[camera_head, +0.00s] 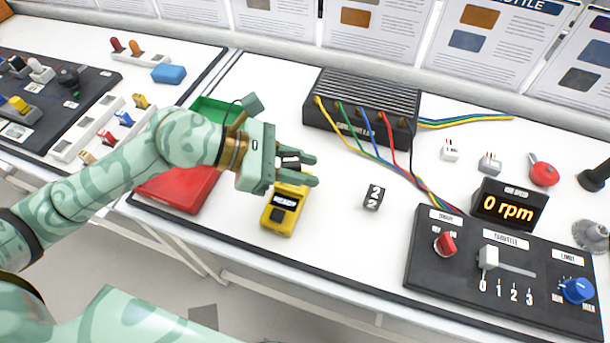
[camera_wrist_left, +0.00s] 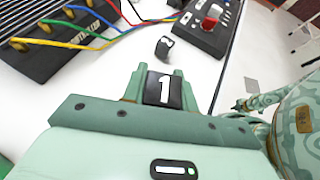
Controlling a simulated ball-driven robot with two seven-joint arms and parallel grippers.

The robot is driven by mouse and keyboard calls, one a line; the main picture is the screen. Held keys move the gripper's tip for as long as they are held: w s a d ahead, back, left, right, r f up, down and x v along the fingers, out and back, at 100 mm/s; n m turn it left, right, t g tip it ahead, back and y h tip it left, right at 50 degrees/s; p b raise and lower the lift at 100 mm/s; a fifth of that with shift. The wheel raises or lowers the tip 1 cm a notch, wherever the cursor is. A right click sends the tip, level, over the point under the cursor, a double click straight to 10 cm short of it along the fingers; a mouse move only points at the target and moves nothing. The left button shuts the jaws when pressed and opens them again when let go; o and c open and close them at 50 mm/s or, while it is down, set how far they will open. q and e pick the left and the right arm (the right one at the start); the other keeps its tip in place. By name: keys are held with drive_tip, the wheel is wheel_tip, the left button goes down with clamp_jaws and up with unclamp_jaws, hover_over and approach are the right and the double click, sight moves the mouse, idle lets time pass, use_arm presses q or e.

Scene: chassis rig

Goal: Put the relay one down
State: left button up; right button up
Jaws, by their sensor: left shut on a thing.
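My left gripper (camera_head: 302,173) is shut on relay one, a small black block with a white "1". Relay one (camera_wrist_left: 163,91) sits between the fingers in the left wrist view; in the head view the fingers partly cover it. The gripper is over the white table, just above and behind a yellow meter (camera_head: 284,210). Another black block, marked "2" (camera_head: 373,197), stands on the table to the right of the gripper, and it also shows in the left wrist view (camera_wrist_left: 164,46).
A black ribbed box (camera_head: 360,100) with coloured wires stands behind the gripper. A red tray (camera_head: 180,188) and a green tray (camera_head: 212,110) lie left. A control panel (camera_head: 500,270) and an rpm display (camera_head: 508,205) stand right. Table around the "2" block is clear.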

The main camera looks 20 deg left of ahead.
use_arm(q)
drive_tip(key=shift+w+a+f+b, duration=0.25)
drive_tip(key=shift+w+f+b, duration=0.15)
drive_tip(key=shift+w+f, duration=0.7)
wheel_tip(320, 180, down, 4)
drive_tip(key=shift+f+b, duration=0.1)
drive_tip(key=shift+b, duration=1.15)
clamp_jaws()
drive_tip(key=shift+a, duration=0.1)
drive_tip(key=shift+s, duration=0.1)
drive_tip(key=o, duration=1.1)
unclamp_jaws()
drive_tip(key=shift+c, duration=0.2)
